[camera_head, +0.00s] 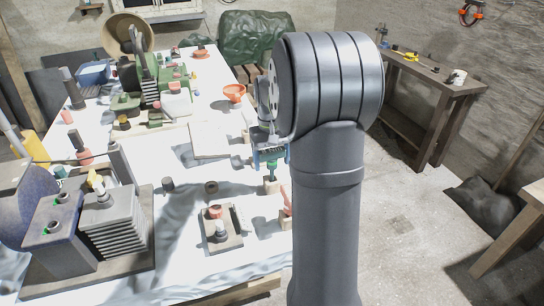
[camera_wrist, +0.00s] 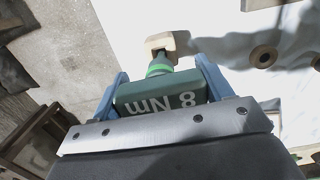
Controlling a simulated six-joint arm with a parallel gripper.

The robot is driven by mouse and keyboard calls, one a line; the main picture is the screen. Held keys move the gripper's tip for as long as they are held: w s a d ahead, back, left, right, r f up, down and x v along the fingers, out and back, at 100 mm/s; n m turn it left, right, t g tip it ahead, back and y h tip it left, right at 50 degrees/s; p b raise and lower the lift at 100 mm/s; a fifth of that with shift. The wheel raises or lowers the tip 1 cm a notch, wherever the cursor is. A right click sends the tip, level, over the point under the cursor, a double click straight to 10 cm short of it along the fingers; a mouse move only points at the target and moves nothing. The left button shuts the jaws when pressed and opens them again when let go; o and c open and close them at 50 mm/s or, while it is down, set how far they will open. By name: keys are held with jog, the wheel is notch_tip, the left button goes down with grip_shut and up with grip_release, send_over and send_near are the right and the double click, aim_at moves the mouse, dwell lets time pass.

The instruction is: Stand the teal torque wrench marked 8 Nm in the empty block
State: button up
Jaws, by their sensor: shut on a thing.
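My gripper (camera_head: 270,157) is shut on the teal torque wrench (camera_head: 271,168), close to the right edge of the white table. In the wrist view the wrench's teal body (camera_wrist: 160,94) shows the marking 8 Nm between the two blue fingers, with a bright green ring (camera_wrist: 159,70) below it. The wrench points down, and its dark lower end meets a small pale wooden block (camera_head: 271,187). The block also shows in the wrist view (camera_wrist: 175,42). I cannot tell how deep the tip sits in it.
A second small block (camera_head: 286,222) with a red tool stands nearer the front edge. Dark rings (camera_head: 211,187) lie on the cloth. A finned grey machine (camera_head: 112,230) fills the front left.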

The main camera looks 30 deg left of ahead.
aim_at(272, 168)
jog(key=shift+f, duration=1.65)
jog(key=o, duration=1.8)
jog(key=shift+c, duration=0.2)
notch_tip(272, 168, up, 17)
jog(key=w+a, duration=0.1)
jog(key=shift+r, duration=0.2)
jog(key=shift+a, duration=0.1)
jog(key=f, duration=1.1)
jog(key=s+d+f, duration=0.1)
jog(key=f, duration=0.5)
jog(key=shift+d+f, duration=0.1)
jog(key=shift+f, duration=0.15)
jog(key=shift+r, duration=0.2)
